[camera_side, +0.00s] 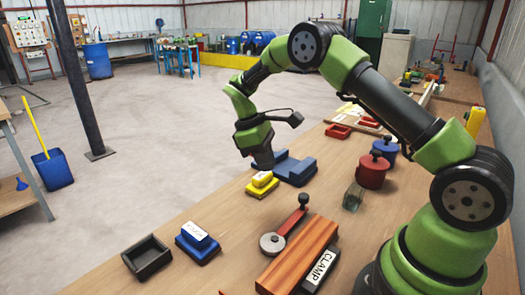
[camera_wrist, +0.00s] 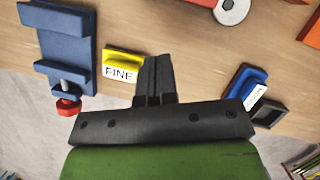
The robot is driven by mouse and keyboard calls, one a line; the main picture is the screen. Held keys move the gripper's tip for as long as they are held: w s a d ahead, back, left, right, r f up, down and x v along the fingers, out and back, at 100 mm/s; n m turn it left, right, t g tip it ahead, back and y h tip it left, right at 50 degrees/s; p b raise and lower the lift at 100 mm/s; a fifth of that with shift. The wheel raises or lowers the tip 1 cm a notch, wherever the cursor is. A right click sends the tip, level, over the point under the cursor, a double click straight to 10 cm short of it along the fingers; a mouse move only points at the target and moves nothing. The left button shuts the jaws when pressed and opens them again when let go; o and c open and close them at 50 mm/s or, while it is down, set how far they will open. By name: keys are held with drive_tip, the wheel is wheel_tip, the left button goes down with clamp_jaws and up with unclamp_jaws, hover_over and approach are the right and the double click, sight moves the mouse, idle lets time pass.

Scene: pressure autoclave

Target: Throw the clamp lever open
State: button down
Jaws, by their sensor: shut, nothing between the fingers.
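The clamp lever (camera_side: 292,219) is a red bar with a dark knob at its far end and a round grey disc (camera_side: 272,244) at its near end. It lies beside a reddish wooden block (camera_side: 297,256) with a plate marked CLAMP (camera_side: 320,268). In the wrist view only part of the red lever and its disc (camera_wrist: 231,10) show at the top edge. My gripper (camera_side: 264,163) is shut and empty, pointing down above the bench near a yellow block (camera_side: 262,184). It is apart from the lever, beyond and left of it. Its closed fingers (camera_wrist: 155,78) show in the wrist view.
A blue fixture (camera_side: 296,170) stands just right of my gripper; its red knob (camera_wrist: 68,107) shows in the wrist view. A labelled blue block (camera_side: 197,243) and a black tray (camera_side: 147,257) sit near the left edge. Red (camera_side: 372,170) and blue (camera_side: 386,149) pots stand at right.

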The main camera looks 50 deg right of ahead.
drive_tip(key=shift+v, duration=1.45)
drive_tip(key=s+a+r+m+t+y, duration=0.1)
drive_tip(key=s+a+r+m+t, duration=0.15)
drive_tip(key=r, duration=0.45)
drive_tip(key=s+a+r+m+t, duration=0.1)
drive_tip(key=s+a+r+t, duration=0.2)
drive_tip(key=r, duration=0.4)
drive_tip(key=s+a+r+m+t+y, duration=0.1)
drive_tip(key=s+a+m+t, duration=0.1)
drive_tip(key=s, duration=0.6)
drive_tip(key=s+a+r+m+t+y, duration=0.1)
drive_tip(key=s+a+m+t, duration=0.1)
drive_tip(key=s, duration=0.6)
drive_tip(key=shift+a+r+m+t+y, duration=0.2)
drive_tip(key=shift+m+t+y, duration=0.1)
drive_tip(key=shift+m+t, duration=0.35)
